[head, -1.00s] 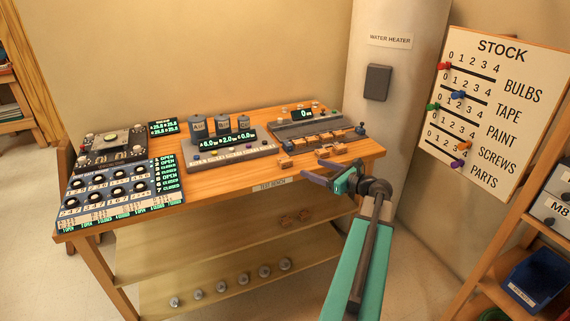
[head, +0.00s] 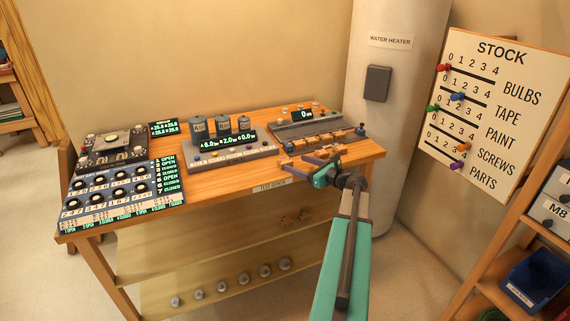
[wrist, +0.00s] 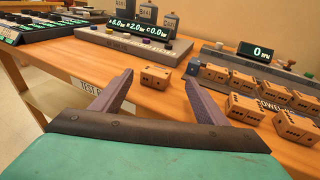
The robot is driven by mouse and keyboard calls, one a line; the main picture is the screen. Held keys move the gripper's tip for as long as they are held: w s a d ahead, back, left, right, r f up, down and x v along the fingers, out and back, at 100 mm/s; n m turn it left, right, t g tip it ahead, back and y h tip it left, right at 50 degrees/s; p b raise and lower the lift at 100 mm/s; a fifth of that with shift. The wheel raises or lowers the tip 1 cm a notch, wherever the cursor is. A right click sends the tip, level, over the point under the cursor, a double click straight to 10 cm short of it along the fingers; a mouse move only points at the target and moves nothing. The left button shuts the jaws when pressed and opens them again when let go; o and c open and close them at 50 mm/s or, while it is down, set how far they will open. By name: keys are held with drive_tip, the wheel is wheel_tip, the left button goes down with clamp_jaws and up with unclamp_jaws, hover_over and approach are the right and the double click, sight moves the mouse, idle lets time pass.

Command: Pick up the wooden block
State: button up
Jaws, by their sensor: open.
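A small wooden block (wrist: 155,77) with dark dots sits alone on the bench top in the wrist view. It lies between and slightly beyond my two finger tips, apart from both. My gripper (wrist: 159,82) is open and empty, its purple fingers spread low over the bench. In the head view my gripper (head: 308,160) is over the front right part of the bench, and its fingers largely hide the lone block. Several similar wooden blocks (wrist: 242,108) sit to the right of the right finger in the wrist view, some along a grey device.
The wooden bench (head: 225,185) carries a grey device with three canisters (head: 230,153), a grey device with a display (head: 303,114), and dial panels (head: 110,190) at left. A water heater (head: 380,120) stands behind right. Bare bench top lies front centre.

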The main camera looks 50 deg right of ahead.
sight(289, 162)
drive_tip(key=shift+w, duration=0.2)
drive_tip(key=shift+w+a+f+p, duration=0.1)
drive_tip(key=shift+w+f+p, duration=0.1)
drive_tip(key=shift+w, duration=0.6)
drive_tip(key=shift+w+a+f+p, duration=0.1)
drive_tip(key=shift+w+f+p, duration=0.15)
drive_tip(key=shift+w, duration=0.6)
drive_tip(key=shift+w+a+f+p, duration=0.1)
drive_tip(key=shift+w+f+p, duration=0.1)
drive_tip(key=shift+w, duration=0.6)
drive_tip(key=c, duration=1.1)
